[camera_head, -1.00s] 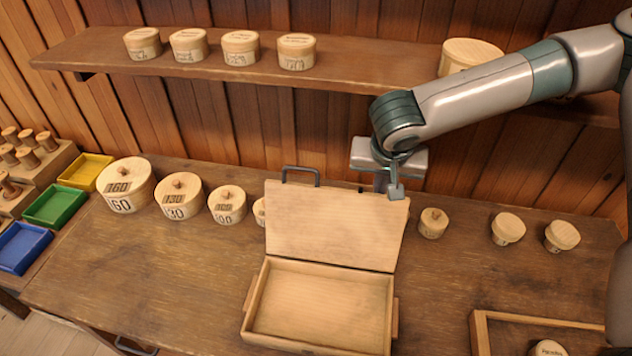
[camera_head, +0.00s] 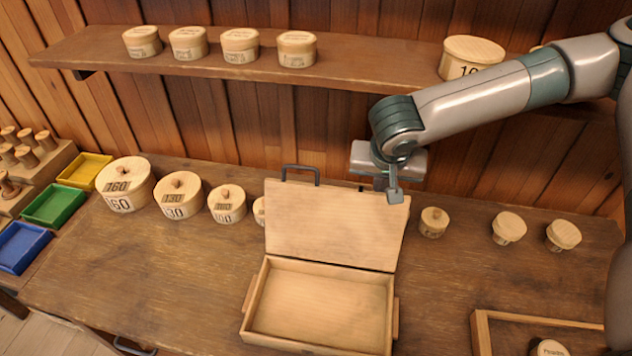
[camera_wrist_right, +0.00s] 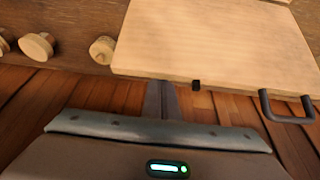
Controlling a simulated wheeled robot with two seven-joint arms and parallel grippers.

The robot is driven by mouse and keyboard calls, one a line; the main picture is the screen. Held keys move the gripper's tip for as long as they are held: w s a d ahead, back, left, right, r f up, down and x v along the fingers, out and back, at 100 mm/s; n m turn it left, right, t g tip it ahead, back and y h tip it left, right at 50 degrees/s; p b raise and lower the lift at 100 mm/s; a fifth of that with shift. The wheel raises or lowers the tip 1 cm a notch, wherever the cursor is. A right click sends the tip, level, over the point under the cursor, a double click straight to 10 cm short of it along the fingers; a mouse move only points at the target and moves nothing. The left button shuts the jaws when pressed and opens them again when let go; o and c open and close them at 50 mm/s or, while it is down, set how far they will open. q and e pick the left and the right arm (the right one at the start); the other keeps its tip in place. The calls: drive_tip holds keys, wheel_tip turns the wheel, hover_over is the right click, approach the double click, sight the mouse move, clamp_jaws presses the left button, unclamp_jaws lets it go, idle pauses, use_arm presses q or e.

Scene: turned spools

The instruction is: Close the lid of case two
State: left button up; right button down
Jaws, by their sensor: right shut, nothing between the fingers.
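The wooden case (camera_head: 318,300) stands open and empty on the bench. Its lid (camera_head: 335,225) is raised at the back, leaning slightly away, with a dark handle (camera_head: 300,170) on its top edge. No number is readable on the case. In the right wrist view the shut fingers (camera_wrist_right: 161,98) reach the edge of the lid (camera_wrist_right: 215,40), away from the handle (camera_wrist_right: 286,108). Contact cannot be told. My left gripper is out of view.
Round lidded boxes (camera_head: 178,195) stand left of the case, and small knobbed pieces (camera_head: 508,228) stand to its right. A shelf (camera_head: 350,72) with boxes runs behind. Coloured trays (camera_head: 54,204) are at far left, and an open wooden frame (camera_head: 482,335) is at front right.

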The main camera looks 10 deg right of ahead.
drive_tip(key=shift+f+b, duration=0.4)
drive_tip(key=shift+f, duration=0.7)
drive_tip(key=shift+s+a, duration=0.1)
drive_tip(key=shift+s, duration=0.1)
drive_tip(key=shift+s+a+p, duration=0.1)
drive_tip(key=shift+s+a, duration=0.45)
drive_tip(key=shift+s, duration=0.65)
drive_tip(key=shift+s+a+p, duration=0.15)
drive_tip(key=shift+s+a, duration=0.45)
drive_tip(key=shift+s, duration=0.65)
drive_tip(key=shift+s+a+p, duration=0.1)
drive_tip(key=shift+s+a, duration=0.45)
drive_tip(key=shift+s, duration=0.65)
drive_tip(key=shift+r, duration=0.1)
wheel_tip(320, 180, up, 8)
drive_tip(key=p, duration=0.8)
hover_over(375, 231)
drive_tip(key=s, duration=0.2)
drive_tip(key=shift+w+a, duration=0.1)
drive_tip(key=shift+a, duration=0.3)
